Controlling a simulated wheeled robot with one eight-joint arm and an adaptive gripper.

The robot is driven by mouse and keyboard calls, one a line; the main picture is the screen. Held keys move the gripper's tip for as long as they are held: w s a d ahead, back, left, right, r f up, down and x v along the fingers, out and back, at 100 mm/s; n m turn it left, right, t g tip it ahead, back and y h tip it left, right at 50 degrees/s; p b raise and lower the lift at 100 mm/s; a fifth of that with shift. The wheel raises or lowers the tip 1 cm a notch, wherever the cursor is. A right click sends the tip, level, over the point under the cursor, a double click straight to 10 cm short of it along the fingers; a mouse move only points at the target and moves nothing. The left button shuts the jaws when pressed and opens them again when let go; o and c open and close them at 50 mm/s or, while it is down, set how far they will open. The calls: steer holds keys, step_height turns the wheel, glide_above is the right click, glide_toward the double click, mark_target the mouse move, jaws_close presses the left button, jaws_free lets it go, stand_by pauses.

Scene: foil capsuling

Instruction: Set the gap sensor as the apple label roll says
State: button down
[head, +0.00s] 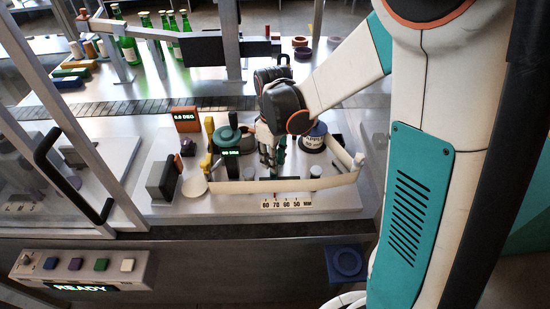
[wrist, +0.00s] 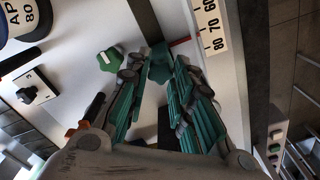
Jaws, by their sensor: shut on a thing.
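The apple label roll (head: 315,140) stands at the right of the machine plate. My gripper (head: 268,162) reaches down at the middle of the plate. In the wrist view my gripper (wrist: 158,82) is shut on a green knob (wrist: 160,64) of the gap sensor, whose body is mostly hidden by the fingers. A red pointer (wrist: 181,41) lies beside the white scale (wrist: 211,28), near 70 to 80; its exact reading is unclear. The scale (head: 286,204) also shows in the head view.
A second green knob (wrist: 109,58) with a white mark is close to my fingers. A small green display (head: 231,153) reads in MM, its digits unclear. An orange display (head: 185,115) shows degrees. A button panel (head: 85,266) reads READY. Green bottles (head: 127,45) stand behind.

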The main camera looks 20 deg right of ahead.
steer(key=a, duration=0.1)
steer(key=w+a, duration=0.1)
steer(key=a, duration=0.1)
steer(key=shift+d, duration=0.15)
steer(key=c, duration=1.4)
jaws_free()
steer(key=shift+a, duration=0.2)
steer(key=shift+o, duration=0.2)
steer(key=shift+r, duration=0.1)
step_height(320, 180, up, 8)
